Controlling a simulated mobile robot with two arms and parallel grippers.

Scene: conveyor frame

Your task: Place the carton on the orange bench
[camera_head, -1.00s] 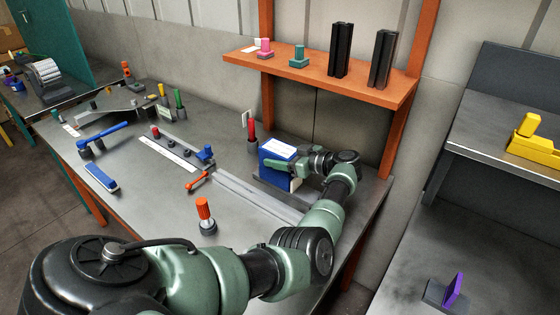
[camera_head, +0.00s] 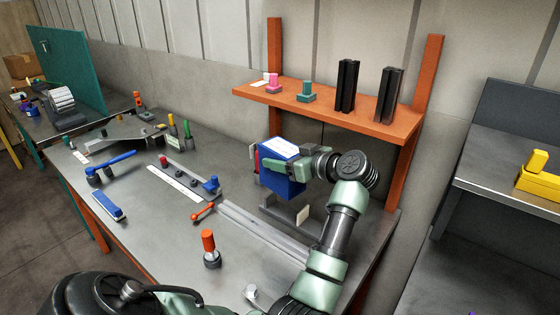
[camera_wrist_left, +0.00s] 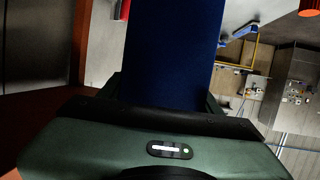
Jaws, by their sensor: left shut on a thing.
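The carton is a blue box (camera_head: 281,184) with a white label on top. My left gripper (camera_head: 285,164) is shut on its upper part and holds it upright, above the grey top of the orange-framed bench (camera_head: 150,215). In the left wrist view the blue carton (camera_wrist_left: 170,50) fills the upper middle, between the fingers. The far finger is mostly hidden behind the carton. My right gripper is not in view.
The orange shelf (camera_head: 330,107) with black profiles (camera_head: 346,85) stands behind the carton. A grey bracket (camera_head: 285,214) lies below it. A red-topped screwdriver-like tool (camera_head: 209,248) stands in front. A brown box (camera_head: 24,66) is far left. The bench's front middle has bare room.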

